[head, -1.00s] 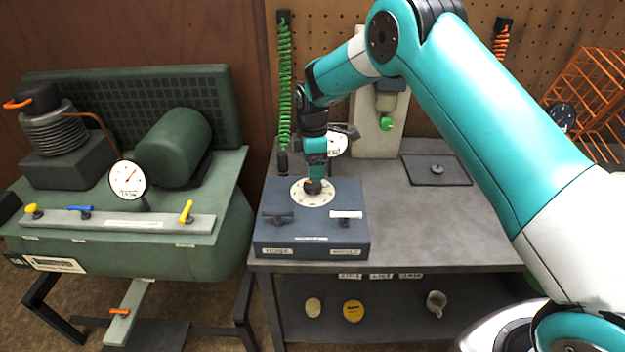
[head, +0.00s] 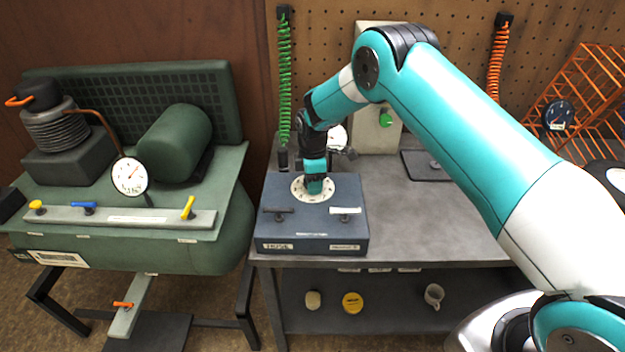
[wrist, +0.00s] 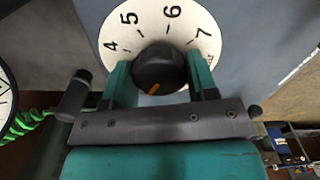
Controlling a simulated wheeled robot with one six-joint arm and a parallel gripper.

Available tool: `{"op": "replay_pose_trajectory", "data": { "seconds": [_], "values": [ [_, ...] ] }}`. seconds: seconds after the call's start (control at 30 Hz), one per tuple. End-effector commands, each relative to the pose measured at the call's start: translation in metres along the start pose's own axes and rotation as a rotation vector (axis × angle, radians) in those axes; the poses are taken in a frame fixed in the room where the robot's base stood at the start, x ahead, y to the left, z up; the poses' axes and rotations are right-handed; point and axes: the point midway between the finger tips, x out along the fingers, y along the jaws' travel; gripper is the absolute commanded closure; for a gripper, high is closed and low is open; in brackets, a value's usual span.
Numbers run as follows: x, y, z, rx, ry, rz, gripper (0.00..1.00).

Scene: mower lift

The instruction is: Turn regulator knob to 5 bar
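The regulator knob (wrist: 160,68) is black with an orange mark on its lower part in the wrist view. It sits on a round white dial (wrist: 195,18), where the numbers 4, 5, 6 and 7 show; the rest of the dial is hidden. My gripper (wrist: 160,75) has a green finger on each side of the knob, close against it, and appears shut on it. In the head view my gripper (head: 314,188) points down onto the dial (head: 299,190) on top of the blue box (head: 312,222), hiding the knob.
The box has a black lever (head: 279,211) and a white lever (head: 345,211) at its front. A gauge (head: 338,138) behind is partly hidden by my arm. A green compressor (head: 130,220) stands left of the grey bench (head: 430,230).

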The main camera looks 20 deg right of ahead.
Motion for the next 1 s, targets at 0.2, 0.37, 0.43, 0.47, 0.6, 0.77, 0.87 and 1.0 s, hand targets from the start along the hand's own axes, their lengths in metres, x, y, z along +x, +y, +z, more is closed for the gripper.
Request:
{"op": "replay_pose_trajectory", "data": {
  "seconds": [0.2, 0.37, 0.43, 0.47, 0.6, 0.77, 0.87, 1.0],
  "values": [
    [0.0000, 0.0002, -0.0001, 0.011, 0.000, 0.000, 0.71],
    [0.0006, 0.0005, -0.0001, 0.057, 0.000, 0.002, 0.71],
    [0.0010, 0.0006, -0.0002, 0.093, 0.001, 0.002, 0.71],
    [0.0013, 0.0006, -0.0002, 0.112, 0.001, 0.002, 0.71],
    [0.0019, 0.0007, -0.0002, 0.216, 0.001, 0.002, 0.71],
    [0.0021, 0.0004, -0.0001, 0.364, 0.001, 0.001, 0.71],
    [0.0016, 0.0006, -0.0002, 0.460, 0.001, 0.002, 0.71],
    [0.0012, 0.0006, -0.0001, 0.593, 0.001, 0.002, 0.71]
  ]
}}
